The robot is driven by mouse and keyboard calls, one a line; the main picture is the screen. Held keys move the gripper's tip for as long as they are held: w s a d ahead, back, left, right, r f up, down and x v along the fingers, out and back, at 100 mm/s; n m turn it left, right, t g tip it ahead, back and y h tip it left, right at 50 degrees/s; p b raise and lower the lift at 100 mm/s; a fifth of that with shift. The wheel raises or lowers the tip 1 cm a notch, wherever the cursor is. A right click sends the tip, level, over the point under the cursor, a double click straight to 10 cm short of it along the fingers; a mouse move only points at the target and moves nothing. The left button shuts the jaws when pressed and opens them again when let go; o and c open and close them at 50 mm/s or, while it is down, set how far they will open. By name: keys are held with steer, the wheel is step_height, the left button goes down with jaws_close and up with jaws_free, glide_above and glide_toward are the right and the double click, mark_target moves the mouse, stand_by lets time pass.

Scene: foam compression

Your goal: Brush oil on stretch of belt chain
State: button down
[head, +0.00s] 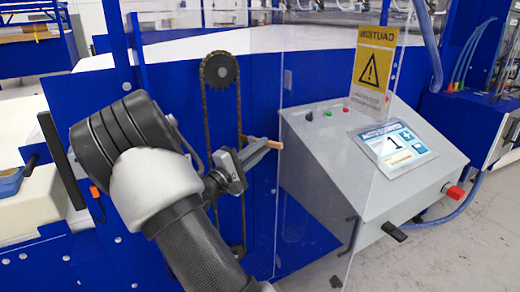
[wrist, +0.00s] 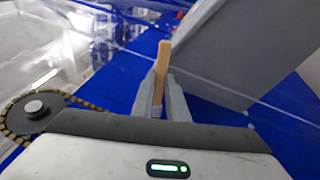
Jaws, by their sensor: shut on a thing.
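The belt chain (head: 207,118) hangs in a tall loop on the blue panel, running over a dark toothed sprocket (head: 219,69) at the top. In the wrist view the sprocket (wrist: 35,110) and part of the chain (wrist: 8,128) show at the left. My gripper (head: 262,150) is shut on the wooden handle of a brush (head: 274,144), at the right of the chain's right run. In the wrist view the brush handle (wrist: 162,70) stands up between the two fingers (wrist: 162,105). The bristles are not visible, so I cannot tell whether they touch the chain.
A clear guard panel with a yellow caution sign (head: 375,65) stands right of the chain. Behind it is a grey control console (head: 330,165) with a screen (head: 395,146). A blue-handled object (head: 12,182) lies on a pale surface at the far left.

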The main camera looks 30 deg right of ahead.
steer(key=shift+f+b, duration=4.7)
steer(key=shift+f, duration=0.15)
steer(key=shift+r+p, duration=3.5)
steer(key=shift+r, duration=4.2)
step_height(320, 180, down, 13)
steer(key=b, duration=1.3)
